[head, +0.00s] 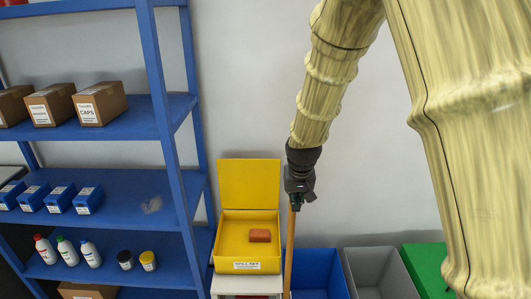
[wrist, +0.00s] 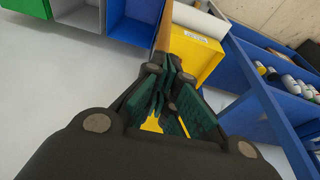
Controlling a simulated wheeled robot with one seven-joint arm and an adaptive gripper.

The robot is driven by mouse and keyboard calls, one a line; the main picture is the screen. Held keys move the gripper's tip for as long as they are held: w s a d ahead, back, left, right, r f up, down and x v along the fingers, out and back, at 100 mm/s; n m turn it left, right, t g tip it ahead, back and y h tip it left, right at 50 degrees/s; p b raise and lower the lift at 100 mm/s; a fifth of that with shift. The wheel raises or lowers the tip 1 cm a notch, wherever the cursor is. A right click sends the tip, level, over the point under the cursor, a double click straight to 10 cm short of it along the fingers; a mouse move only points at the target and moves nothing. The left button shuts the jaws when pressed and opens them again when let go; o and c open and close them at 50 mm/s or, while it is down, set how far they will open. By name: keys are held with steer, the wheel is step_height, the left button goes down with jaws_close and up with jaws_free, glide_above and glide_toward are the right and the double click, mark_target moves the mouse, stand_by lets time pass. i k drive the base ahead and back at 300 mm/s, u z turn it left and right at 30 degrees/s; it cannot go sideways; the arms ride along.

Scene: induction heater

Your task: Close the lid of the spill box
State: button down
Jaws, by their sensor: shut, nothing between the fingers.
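The yellow spill box (head: 247,247) stands on a white stand against the wall, with a label on its front. Its lid (head: 249,184) is open and stands upright at the back, near the wall. A red-brown block (head: 260,235) lies inside the box. My gripper (head: 297,204) is to the right of the box and higher than its rim, apart from it. In the wrist view my gripper (wrist: 168,112) is shut and empty, its green finger pads close together. The box (wrist: 197,58) shows beyond the fingers there; its lid is hard to make out.
A blue shelf (head: 170,150) with boxes, blue bins and bottles stands close on the left. A wooden pole (head: 290,250) stands right beside the box, below my gripper. Blue (head: 318,262), grey (head: 375,270) and green (head: 424,262) bins are to the right.

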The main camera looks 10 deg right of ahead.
mark_target(243, 184)
steer(key=i, duration=1.4)
